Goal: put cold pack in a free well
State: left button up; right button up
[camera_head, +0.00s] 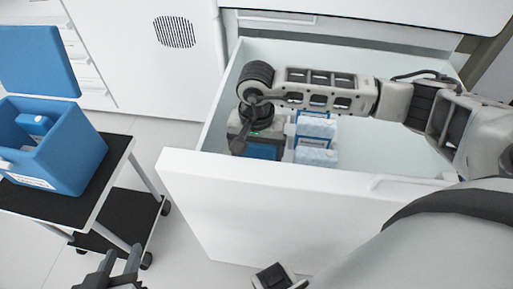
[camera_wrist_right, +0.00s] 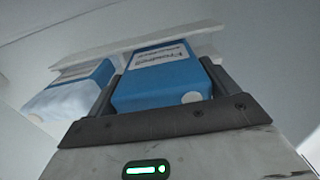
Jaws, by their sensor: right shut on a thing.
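My right gripper (camera_wrist_right: 155,100) is shut on a blue cold pack (camera_wrist_right: 160,75) with a white label. In the head view my right arm reaches down into the open drawer, and this blue pack (camera_head: 262,151) shows low beside my wrist. Frosted white-and-blue packs (camera_head: 316,126) stand in the drawer to its right; one (camera_wrist_right: 70,92) shows left of the held pack in the wrist view. A blue cooler box (camera_head: 70,150) stands open on the cart at left with a blue pack (camera_head: 35,124) inside. Its wells are not clear. My left gripper (camera_head: 118,268) is open and empty at the bottom edge.
The white drawer front (camera_head: 250,205) stands between me and the packs. The cart's black top (camera_head: 105,172) holds the cooler box, with the raised blue lid (camera_head: 38,60) behind it. White floor (camera_head: 185,145) separates cart and drawer.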

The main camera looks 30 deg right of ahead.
jog(key=shift+f+b, duration=0.4)
jog(key=shift+b, duration=0.1)
jog(key=o, duration=0.9)
pick_arm(q)
jog(key=shift+f, duration=0.5)
pick_arm(e)
notch_tip(320, 180, up, 9)
jog(key=shift+r+p, duration=0.2)
jog(key=shift+p, duration=0.8)
pick_arm(q)
jog(key=shift+w+d+f+m+g+h+p, duration=0.15)
jog(key=shift+w+d+f+g+p, duration=0.1)
jog(key=shift+d+g, duration=0.35)
jog(key=shift+w+d+f+m+g+h+p, duration=0.15)
jog(key=shift+w+d+f+g+p, duration=0.05)
jog(key=shift+d+g, duration=0.35)
pick_arm(e)
notch_tip(320, 180, up, 7)
jog(key=shift+f, duration=0.2)
